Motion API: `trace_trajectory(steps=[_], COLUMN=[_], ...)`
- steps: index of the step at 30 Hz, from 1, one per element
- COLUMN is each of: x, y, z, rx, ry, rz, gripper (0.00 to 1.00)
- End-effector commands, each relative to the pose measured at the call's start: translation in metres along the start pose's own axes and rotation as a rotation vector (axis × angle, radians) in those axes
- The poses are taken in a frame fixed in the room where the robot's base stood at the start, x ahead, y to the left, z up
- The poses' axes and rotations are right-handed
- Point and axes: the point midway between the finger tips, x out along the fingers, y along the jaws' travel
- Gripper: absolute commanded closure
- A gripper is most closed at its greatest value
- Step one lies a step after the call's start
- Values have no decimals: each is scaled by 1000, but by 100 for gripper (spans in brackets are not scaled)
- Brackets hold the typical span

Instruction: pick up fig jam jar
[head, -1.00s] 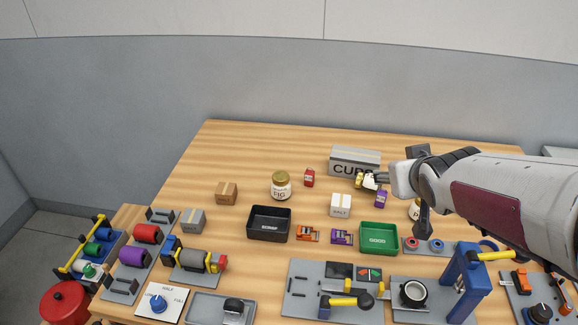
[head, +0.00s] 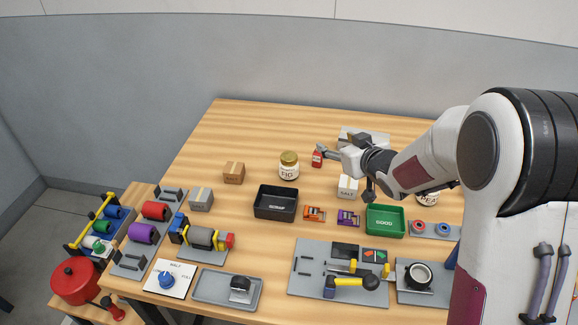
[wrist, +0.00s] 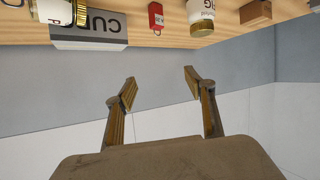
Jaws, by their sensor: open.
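The fig jam jar (head: 289,167) stands upright on the table, with a gold lid and a white label reading FIG. In the wrist view it shows upside down at the top (wrist: 201,14), partly cut off. My gripper (wrist: 157,81) is open and empty in the wrist view, its two fingers apart against the wall. In the head view my gripper (head: 328,152) is to the right of the jar, apart from it, close to the small red box in the picture.
A red box (head: 317,159) stands right of the jar, a cardboard box (head: 234,173) left. The grey CUPS box (wrist: 90,32) is partly hidden in the head view. Table behind the jar is clear.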

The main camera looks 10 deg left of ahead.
Motion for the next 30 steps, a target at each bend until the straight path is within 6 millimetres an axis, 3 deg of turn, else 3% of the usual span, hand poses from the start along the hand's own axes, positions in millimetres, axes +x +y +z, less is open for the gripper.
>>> trace_trajectory(steps=[6,15,30], x=[36,62,66], y=[-32,-68,-75], z=[18,38,41], rx=[2,17,22], ry=[59,123,137], rz=[-111,-233,-256], gripper=[46,46,46])
